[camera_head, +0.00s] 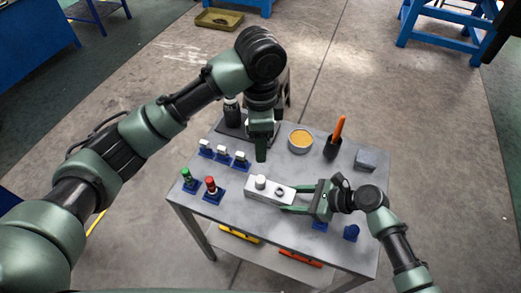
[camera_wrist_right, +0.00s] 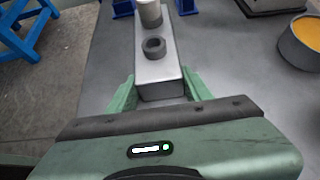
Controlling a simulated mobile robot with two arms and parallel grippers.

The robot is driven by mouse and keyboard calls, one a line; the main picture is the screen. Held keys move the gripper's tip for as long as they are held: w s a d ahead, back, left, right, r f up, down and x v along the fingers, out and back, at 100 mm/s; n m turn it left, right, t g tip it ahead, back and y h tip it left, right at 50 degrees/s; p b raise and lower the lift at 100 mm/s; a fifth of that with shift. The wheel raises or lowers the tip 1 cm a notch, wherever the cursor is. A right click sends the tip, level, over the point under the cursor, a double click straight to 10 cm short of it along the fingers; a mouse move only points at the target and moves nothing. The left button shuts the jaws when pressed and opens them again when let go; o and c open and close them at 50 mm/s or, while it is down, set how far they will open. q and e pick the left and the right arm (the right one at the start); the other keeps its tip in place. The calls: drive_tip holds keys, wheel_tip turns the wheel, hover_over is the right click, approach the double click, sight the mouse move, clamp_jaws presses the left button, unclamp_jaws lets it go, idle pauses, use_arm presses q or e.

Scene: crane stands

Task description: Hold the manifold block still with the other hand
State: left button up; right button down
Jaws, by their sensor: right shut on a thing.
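The manifold block (camera_head: 262,194) is a pale grey oblong block lying on the grey table (camera_head: 225,215). On its top stand a white cylinder (camera_head: 260,181) and a dark ring-shaped port (camera_head: 280,191). My right gripper (camera_head: 290,201) reaches in from the right and is shut on the block's right end. In the right wrist view a green finger lies on each side of the block (camera_wrist_right: 158,72). My left gripper (camera_head: 261,151) points down above the table, just behind the block and apart from it. Its fingers show edge-on, so its opening cannot be told.
Blue stands with white pieces (camera_head: 222,154) and with green and red-capped pieces (camera_head: 211,186) stand at left. A bowl of orange-yellow content (camera_head: 300,140), a dark cup with an orange-handled tool (camera_head: 333,147), a grey box (camera_head: 365,158) and a black bottle (camera_head: 232,112) stand farther back.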

idle(0.3)
drive_tip(key=c, duration=0.6)
unclamp_jaws()
drive_tip(key=shift+o, duration=0.2)
drive_tip(key=v, duration=1.2)
drive_tip(key=shift+s+d, duration=0.1)
